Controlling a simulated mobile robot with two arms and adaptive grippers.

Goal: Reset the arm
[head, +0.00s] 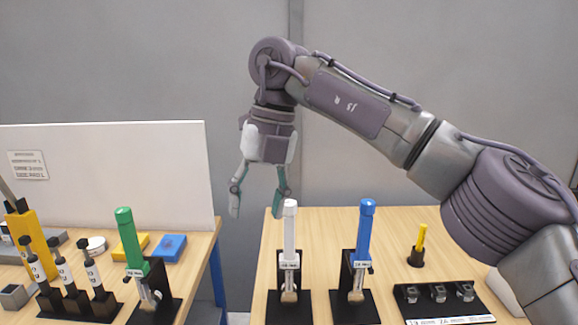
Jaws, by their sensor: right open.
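My right arm comes in from the right and reaches across the upper middle of the head view. Its right gripper (259,195) points down with its two fingers spread, open and empty. It hangs in front of the grey wall, above and to the left of the white-handled tool on the right table. It appears apart from every object, though its exact distance from the tables is hard to tell. My left gripper is not in view.
The right table (388,228) holds a white-handled tool (290,235), a blue-handled tool (364,235), a yellow peg (420,240) and a black tray (412,307). The left table (196,262) holds a green-handled tool (128,240) and several black-and-white tools. A white panel (120,165) stands behind it.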

